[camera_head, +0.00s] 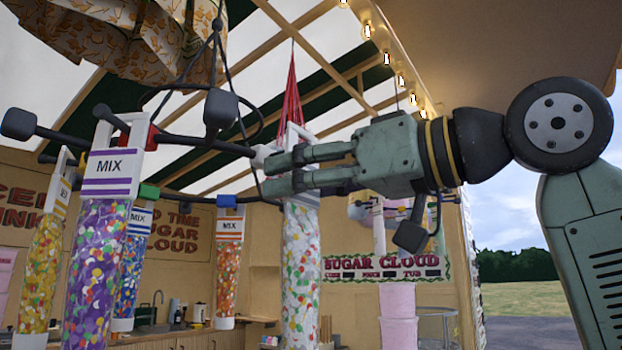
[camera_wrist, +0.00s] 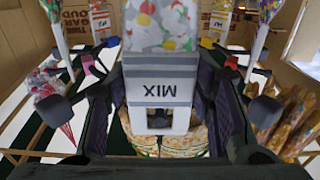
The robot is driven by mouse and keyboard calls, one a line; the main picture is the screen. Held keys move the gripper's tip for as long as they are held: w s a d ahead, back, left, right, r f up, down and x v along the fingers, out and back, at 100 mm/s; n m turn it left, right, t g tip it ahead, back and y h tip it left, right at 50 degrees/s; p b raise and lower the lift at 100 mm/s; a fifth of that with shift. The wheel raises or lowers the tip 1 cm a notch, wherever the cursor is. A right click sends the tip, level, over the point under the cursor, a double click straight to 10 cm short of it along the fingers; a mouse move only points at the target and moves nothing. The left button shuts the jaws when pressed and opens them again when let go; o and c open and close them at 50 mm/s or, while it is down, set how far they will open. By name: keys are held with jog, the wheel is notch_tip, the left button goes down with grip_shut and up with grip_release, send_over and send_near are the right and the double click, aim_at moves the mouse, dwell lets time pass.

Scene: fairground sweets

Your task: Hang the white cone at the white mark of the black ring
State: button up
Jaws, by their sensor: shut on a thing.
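My gripper (camera_head: 274,171) comes in from the right in the head view. It is shut on the white cone (camera_head: 302,268), a long clear tube of multicoloured sweets with a white top, hanging upright. In the wrist view the cone's grey-striped MIX label (camera_wrist: 158,90) lies between the two fingers. The black ring (camera_head: 205,143) runs left of my gripper under a patterned canopy. The white mark (camera_head: 261,155) shows beside my fingertips, at the cone's top. My fingers partly cover this spot; I cannot tell whether the cone's hanger is on the ring.
Other cones hang on the ring: purple (camera_head: 97,240), yellow (camera_head: 45,265), blue (camera_head: 133,265) and orange (camera_head: 229,260). Black knobs (camera_head: 221,107) stick out around the ring. Red strands (camera_head: 290,95) hang just behind the white cone. A counter with a sink stands below.

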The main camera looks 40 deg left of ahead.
jog(key=shift+a, duration=0.5)
jog(key=shift+s+a+p, duration=0.1)
jog(key=shift+a+p, duration=0.2)
jog(key=shift+a, duration=0.7)
jog(key=shift+f, duration=0.35)
dwell(0.3)
jog(key=o, duration=1.6)
jog(key=shift+o, duration=0.2)
jog(key=shift+d, duration=0.1)
